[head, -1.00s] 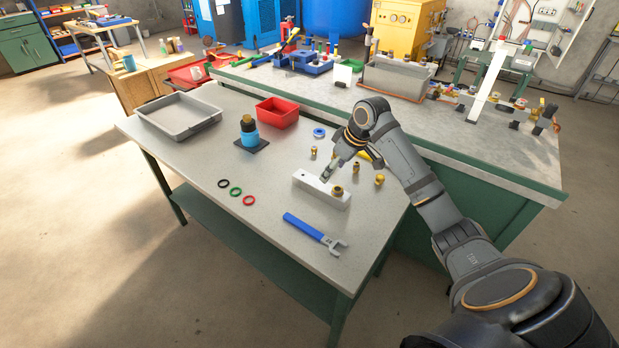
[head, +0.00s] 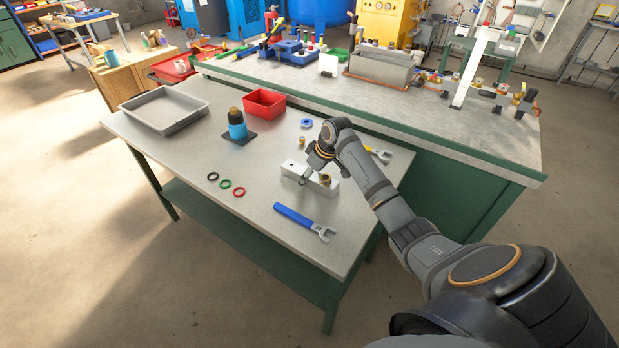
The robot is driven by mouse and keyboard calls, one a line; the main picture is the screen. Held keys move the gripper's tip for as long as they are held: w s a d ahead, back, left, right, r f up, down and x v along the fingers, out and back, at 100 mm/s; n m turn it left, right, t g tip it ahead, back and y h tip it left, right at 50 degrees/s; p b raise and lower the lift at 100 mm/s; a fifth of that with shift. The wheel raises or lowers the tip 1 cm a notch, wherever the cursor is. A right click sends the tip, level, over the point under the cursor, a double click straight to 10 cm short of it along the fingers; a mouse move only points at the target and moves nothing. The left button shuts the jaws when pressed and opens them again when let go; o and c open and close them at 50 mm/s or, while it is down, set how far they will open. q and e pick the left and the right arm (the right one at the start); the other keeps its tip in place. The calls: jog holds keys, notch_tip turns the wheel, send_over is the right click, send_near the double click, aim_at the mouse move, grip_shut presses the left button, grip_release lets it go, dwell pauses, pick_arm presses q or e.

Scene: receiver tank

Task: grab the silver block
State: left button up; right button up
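The silver block (head: 328,188) is a long pale metal bar lying on the grey worktable, with a hole near its left end and a brass fitting (head: 325,179) at its right part. My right gripper (head: 305,180) comes down from above over the middle of the block, with its fingertips at the block. The fingers are small and partly hidden by the wrist, so I cannot tell whether they grip it. The block appears to rest on the table. My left gripper is not in view.
A blue-handled wrench (head: 296,216) lies in front of the block. Three rings, including a green one (head: 225,184), lie to its left. Behind are a blue bottle (head: 237,127), a red bin (head: 265,102) and a grey tray (head: 150,122). The front left of the table is clear.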

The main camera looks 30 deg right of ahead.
jog(key=shift+s, duration=0.1)
jog(key=shift+c, duration=0.7)
grip_shut()
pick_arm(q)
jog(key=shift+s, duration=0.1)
pick_arm(e)
jog(key=shift+r, duration=0.1)
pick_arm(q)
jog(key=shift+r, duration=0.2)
pick_arm(e)
jog(key=shift+r, duration=0.1)
jog(key=shift+r+p, duration=0.25)
jog(key=shift+p, duration=0.2)
jog(key=r+p, duration=0.3)
jog(key=p, duration=0.1)
jog(key=shift+w+r, duration=0.2)
pick_arm(q)
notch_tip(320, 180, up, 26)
jog(key=p, duration=2.1)
pick_arm(e)
jog(key=s+a+r, duration=0.1)
jog(key=s+r, duration=0.7)
jog(key=s, duration=0.6)
jog(key=shift+a+r, duration=0.2)
jog(key=shift+r, duration=0.2)
